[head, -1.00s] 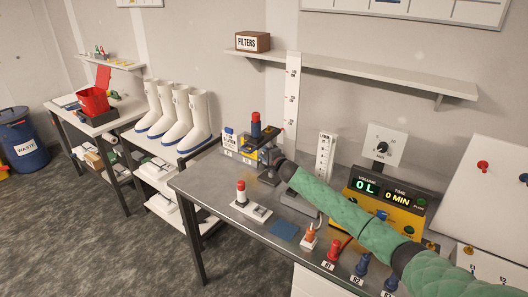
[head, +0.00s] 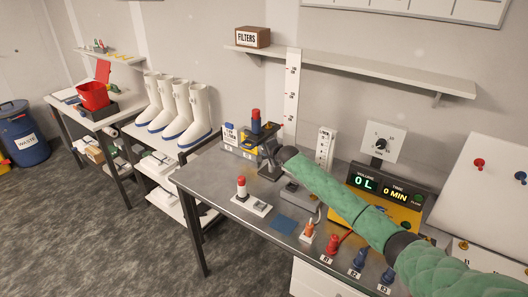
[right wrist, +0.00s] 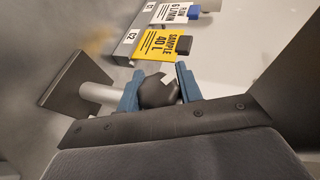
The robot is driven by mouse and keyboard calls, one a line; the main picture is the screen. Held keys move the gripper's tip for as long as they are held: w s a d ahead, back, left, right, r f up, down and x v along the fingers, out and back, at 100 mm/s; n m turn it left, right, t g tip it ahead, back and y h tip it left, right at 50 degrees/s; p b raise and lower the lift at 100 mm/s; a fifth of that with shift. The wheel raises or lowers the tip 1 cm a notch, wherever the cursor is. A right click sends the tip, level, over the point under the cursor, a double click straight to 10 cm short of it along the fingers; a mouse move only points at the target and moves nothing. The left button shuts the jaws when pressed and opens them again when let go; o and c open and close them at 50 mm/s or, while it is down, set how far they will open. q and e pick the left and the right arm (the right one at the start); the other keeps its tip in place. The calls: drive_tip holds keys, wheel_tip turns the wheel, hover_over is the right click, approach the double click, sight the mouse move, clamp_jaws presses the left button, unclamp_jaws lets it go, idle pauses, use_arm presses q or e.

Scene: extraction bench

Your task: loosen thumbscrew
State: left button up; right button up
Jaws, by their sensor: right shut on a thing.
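The thumbscrew (right wrist: 158,92) is a dark knob with a pale mark, seen in the right wrist view. It sits between the two blue fingertips of my right gripper (right wrist: 159,88), which is shut on it. A pale grey rod runs out to the left beside the fingers. In the head view my right gripper (head: 273,153) is at the dark stand (head: 268,172) at the bench's back left; the knob cannot be made out there. A red and blue cartridge (head: 256,121) stands upright at the top of the stand. My left gripper is not in view.
Yellow and white label tags (right wrist: 166,44) hang on a rail close beyond the fingers. On the bench (head: 215,178) are a red-capped white bottle (head: 241,188), a blue mat (head: 284,226) and a yellow pump unit (head: 381,195). A shelf (head: 350,70) is above.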

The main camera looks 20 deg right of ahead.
idle(0.3)
drive_tip(key=o, duration=1)
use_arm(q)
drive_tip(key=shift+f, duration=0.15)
use_arm(e)
drive_tip(key=shift+s, duration=0.1)
drive_tip(key=shift+s+d, duration=0.1)
drive_tip(key=shift+s, duration=0.1)
drive_tip(key=shift+b+v, duration=0.85)
drive_tip(key=shift+v, duration=0.15)
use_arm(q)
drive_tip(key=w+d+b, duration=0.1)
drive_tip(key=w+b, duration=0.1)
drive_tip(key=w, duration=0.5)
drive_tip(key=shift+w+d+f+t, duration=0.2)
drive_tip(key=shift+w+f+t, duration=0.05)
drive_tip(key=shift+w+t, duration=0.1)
use_arm(e)
drive_tip(key=shift+v, duration=2.65)
drive_tip(key=shift+r, duration=0.1)
